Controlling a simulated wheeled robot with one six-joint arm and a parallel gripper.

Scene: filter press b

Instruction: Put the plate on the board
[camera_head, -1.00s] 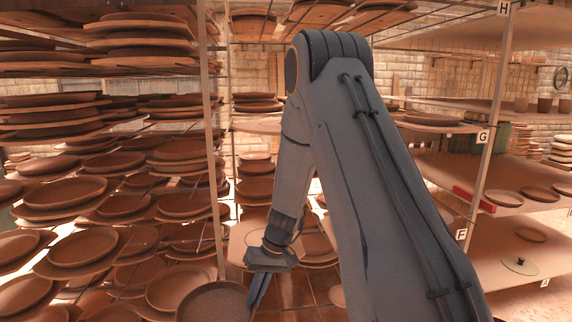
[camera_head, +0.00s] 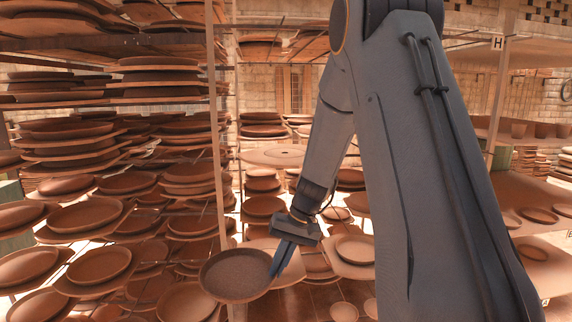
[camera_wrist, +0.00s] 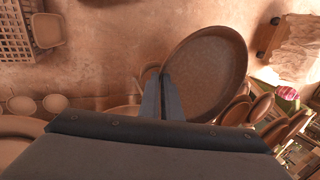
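A round brown clay plate (camera_head: 236,276) hangs at the tip of my gripper (camera_head: 278,268), in the lower middle of the head view. My gripper is shut on its right rim, and the plate is held out to the left, clear of the racks as far as I can see. In the wrist view the plate (camera_wrist: 210,72) stands beside the fingertips (camera_wrist: 162,92), which pinch its near edge. Several boards show on the racks; one pale board (camera_head: 282,156) lies on the middle rack behind my arm. I cannot tell which board the task names.
A tall rack with stacked plates (camera_head: 75,130) fills the left side, with a metal post (camera_head: 216,130) close to the held plate. More shelves with plates (camera_head: 535,214) stand at the right. The wrist view shows open floor (camera_wrist: 110,55) and a slatted crate (camera_wrist: 14,30).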

